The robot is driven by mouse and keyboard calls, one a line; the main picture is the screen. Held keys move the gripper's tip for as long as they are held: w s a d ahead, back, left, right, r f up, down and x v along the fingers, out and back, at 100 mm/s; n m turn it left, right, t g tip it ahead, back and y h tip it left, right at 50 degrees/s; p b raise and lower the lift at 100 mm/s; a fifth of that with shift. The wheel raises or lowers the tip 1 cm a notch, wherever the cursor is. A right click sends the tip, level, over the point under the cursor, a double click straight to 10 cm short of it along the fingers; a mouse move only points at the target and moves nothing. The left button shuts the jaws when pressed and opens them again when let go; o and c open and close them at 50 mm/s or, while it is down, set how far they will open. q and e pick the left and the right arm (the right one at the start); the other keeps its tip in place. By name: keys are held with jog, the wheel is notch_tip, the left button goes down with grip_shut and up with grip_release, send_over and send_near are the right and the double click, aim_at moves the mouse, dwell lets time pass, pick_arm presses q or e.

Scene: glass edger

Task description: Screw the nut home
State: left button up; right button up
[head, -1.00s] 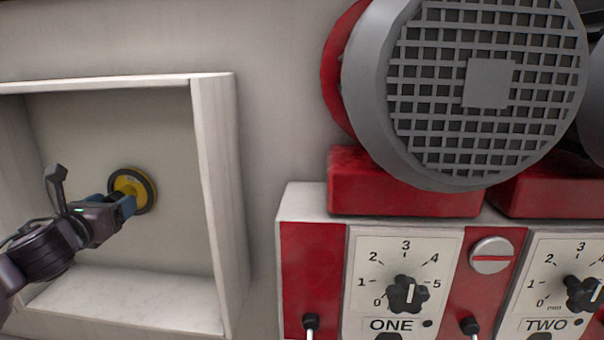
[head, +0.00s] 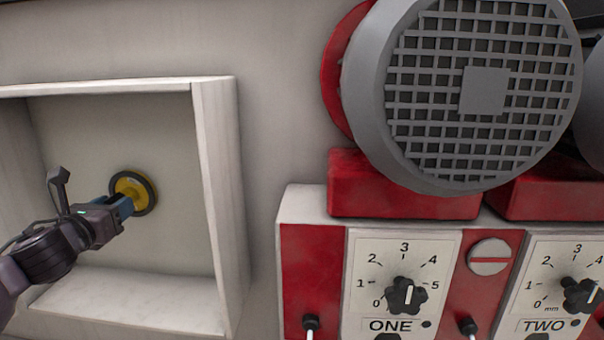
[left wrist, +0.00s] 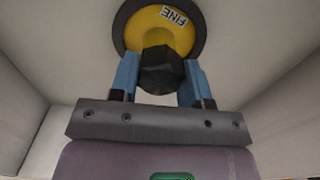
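The black faceted nut (left wrist: 162,70) is in the middle of the left wrist view, in front of a yellow wheel (left wrist: 166,22) with a dark rim and a label reading "FINE". In the head view the yellow wheel (head: 128,187) is on the back wall of a pale square recess. My left gripper (left wrist: 161,82) reaches into the recess. Its two blue fingers are on either side of the nut and appear to touch it. In the head view the left gripper (head: 120,207) hides the nut. The nut's threads and its seat are hidden. My right gripper is not in view.
The recess has a raised right wall (head: 215,190) and a pale bottom ledge (head: 130,298) close around the left arm. To the right stand a grey grilled motor (head: 485,90) on a red mount and a panel with dial ONE (head: 405,296) and dial TWO (head: 580,294).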

pick_arm(q)
jog(key=c, duration=0.4)
